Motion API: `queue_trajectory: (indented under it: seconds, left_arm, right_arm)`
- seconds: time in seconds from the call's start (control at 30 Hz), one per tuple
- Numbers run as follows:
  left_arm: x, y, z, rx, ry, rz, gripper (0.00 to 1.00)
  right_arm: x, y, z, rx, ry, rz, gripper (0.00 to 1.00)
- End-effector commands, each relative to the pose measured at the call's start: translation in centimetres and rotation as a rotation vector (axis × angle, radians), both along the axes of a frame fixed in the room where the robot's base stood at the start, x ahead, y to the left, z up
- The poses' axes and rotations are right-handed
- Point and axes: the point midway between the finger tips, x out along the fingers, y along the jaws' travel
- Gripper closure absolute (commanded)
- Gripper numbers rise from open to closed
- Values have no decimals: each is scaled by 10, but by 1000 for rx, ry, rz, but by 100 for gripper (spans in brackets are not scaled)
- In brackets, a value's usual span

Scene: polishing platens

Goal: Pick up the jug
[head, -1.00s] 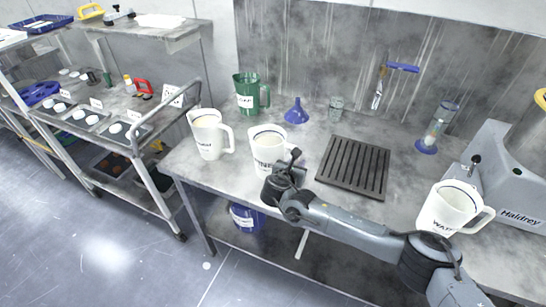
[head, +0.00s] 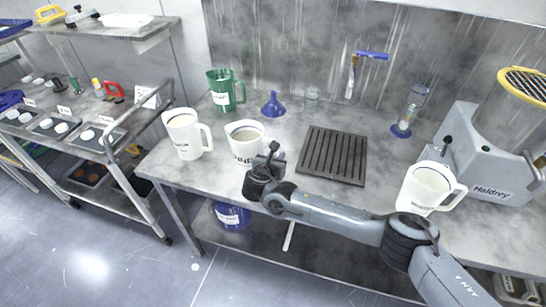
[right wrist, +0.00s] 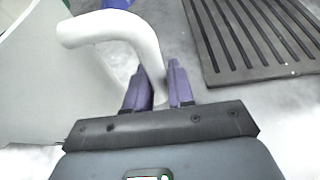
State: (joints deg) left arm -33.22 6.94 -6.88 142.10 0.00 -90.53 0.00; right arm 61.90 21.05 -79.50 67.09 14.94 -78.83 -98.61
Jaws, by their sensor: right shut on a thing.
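A white lettered jug (head: 246,140) stands near the front edge of the steel table, left of the black slotted mat. My right gripper (head: 268,158) is at the jug's right side and hides part of its handle and lower body. In the right wrist view, the purple fingers (right wrist: 159,88) are shut on the white handle (right wrist: 130,30), with the jug's wall (right wrist: 60,95) on the left. I cannot tell whether the jug's base touches the table. Similar white jugs stand to its left (head: 184,134) and far right (head: 427,188), and a green jug (head: 222,90) stands behind. My left gripper is not in view.
The black slotted mat (head: 333,155) lies right of the held jug. A blue funnel (head: 273,105), a small glass (head: 312,95) and a measuring cylinder (head: 411,110) stand behind. A grey machine (head: 480,165) is at the right. A loaded trolley (head: 100,125) stands at the left.

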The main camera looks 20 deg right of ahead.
Motion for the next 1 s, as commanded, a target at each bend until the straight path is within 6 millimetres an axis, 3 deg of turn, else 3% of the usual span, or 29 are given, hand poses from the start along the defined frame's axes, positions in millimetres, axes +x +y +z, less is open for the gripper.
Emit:
queue_trajectory:
  seconds: [0.67,1.0]
  left_arm:
    - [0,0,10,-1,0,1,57]
    - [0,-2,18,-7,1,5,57]
  right_arm:
    - [2,0,44,7,-11,-2,100]
    - [-16,-26,62,7,-9,-3,100]
